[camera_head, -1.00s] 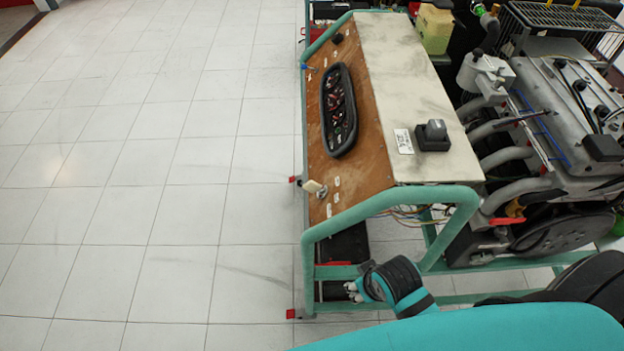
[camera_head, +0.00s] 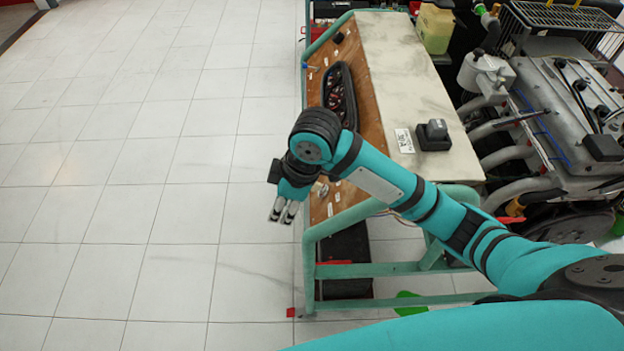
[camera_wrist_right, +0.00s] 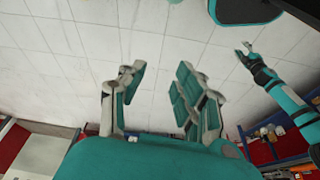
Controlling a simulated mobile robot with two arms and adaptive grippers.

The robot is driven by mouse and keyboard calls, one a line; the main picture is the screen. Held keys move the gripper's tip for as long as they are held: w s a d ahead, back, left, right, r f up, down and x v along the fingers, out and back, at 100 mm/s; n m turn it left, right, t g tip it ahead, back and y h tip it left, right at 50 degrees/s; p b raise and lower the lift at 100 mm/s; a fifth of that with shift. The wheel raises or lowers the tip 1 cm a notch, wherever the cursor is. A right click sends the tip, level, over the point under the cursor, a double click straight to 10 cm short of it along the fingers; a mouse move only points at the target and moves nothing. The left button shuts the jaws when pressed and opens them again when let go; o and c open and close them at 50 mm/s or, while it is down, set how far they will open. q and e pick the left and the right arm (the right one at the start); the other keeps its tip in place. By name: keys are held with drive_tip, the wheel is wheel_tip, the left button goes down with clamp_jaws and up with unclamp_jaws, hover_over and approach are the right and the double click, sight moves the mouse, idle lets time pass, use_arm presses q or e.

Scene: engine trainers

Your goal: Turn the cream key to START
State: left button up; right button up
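The cream key is not visible now in the head view; my right wrist covers its spot at the lower left edge of the brown panel (camera_head: 318,212). The round metal key switch (camera_head: 323,190) shows just right of my wrist. My right gripper (camera_head: 283,211) hangs left of the panel, over the floor in the picture, fingers pointing down. In the right wrist view it (camera_wrist_right: 158,100) is open and empty, with only tiled floor between the fingers. My left gripper (camera_wrist_right: 243,50) appears small in that view, apart from the panel; its opening is unclear.
My right arm crosses the teal trainer frame (camera_head: 385,270) and partly hides the black gauge cluster (camera_head: 340,90). A black box switch (camera_head: 433,134) sits on the pale top (camera_head: 410,70). The engine (camera_head: 570,100) stands at right. Floor at left is clear.

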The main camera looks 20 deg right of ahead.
drive_tip(key=w+d+r+n+g+h, duration=0.1)
drive_tip(key=w+d+r+h, duration=0.1)
drive_tip(key=w+d+r, duration=0.3)
drive_tip(key=w+d+r+n+h, duration=0.1)
drive_tip(key=w+d+r, duration=0.25)
drive_tip(key=r, duration=0.35)
drive_tip(key=f+p, duration=0.1)
drive_tip(key=f, duration=0.4)
drive_tip(key=f+p, duration=0.1)
drive_tip(key=f, duration=1.1)
drive_tip(key=shift+s+f+p, duration=0.25)
drive_tip(key=shift+s+p, duration=0.15)
drive_tip(key=shift+c, duration=0.3)
clamp_jaws()
